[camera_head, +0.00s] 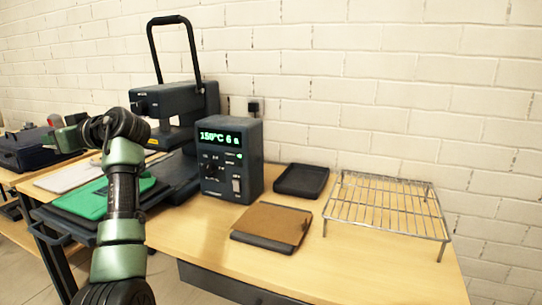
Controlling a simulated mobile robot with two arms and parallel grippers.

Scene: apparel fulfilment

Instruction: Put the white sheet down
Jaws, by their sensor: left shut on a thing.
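A flat white sheet (68,177) shows at the left, beside the heat press and behind the green cloth. My left gripper (62,139) is above and behind it in the picture, pointing left, with its jaws shut. The grip on the sheet's edge is too small and partly hidden to make out. A folded green cloth (88,203) lies on the lower plate of the heat press (168,103), partly hidden behind my left arm. The press is raised open. My right gripper is not in view.
The control box (232,165) reads 150°C and 6 s. A black tray (301,181), a brown pad on a dark base (272,225) and a wire rack (387,204) stand to the right. A dark case (30,152) is at the far left. The table's front right is clear.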

